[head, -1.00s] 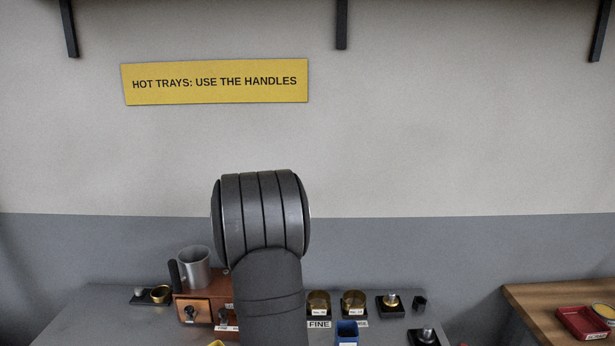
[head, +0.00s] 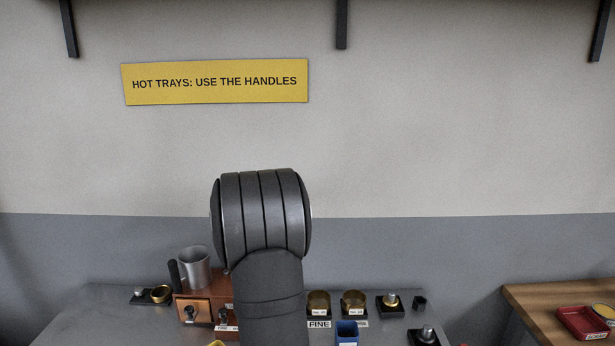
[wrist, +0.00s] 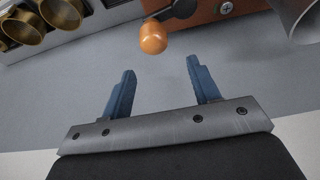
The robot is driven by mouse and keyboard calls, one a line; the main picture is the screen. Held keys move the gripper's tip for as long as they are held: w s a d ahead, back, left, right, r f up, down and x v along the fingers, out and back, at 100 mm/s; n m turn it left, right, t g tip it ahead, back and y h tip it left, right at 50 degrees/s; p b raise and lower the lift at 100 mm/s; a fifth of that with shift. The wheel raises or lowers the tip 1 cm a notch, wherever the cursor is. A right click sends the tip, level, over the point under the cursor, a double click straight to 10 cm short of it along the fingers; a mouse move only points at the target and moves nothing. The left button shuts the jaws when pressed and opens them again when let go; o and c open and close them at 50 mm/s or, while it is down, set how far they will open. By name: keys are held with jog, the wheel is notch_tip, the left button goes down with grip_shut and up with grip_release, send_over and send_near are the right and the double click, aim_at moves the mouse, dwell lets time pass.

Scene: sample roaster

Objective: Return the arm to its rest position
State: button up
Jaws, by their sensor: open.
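My gripper (wrist: 163,88) shows in the wrist view with its two blue fingers spread apart and nothing between them. Beyond the fingertips is an orange-brown knob (wrist: 153,37) on a dark lever, apart from the fingers. In the head view my dark arm stands in the middle and hides part of the bench; my gripper is not visible there.
A grey metal bench (head: 110,322) carries a wooden drawer box (head: 192,310), a metal jug (head: 195,268), brass cups (head: 318,303) and a blue container (head: 347,333). A wooden table (head: 530,296) with a red tray (head: 582,324) stands at right.

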notch_tip(320, 180, down, 6)
jog(key=shift+f, duration=0.2)
jog(key=shift+w+a+r, duration=0.15)
jog(key=shift+w+r, duration=0.05)
jog(key=shift+w, duration=0.35)
jog(key=shift+w+a, duration=0.45)
jog(key=shift+w, duration=0.15)
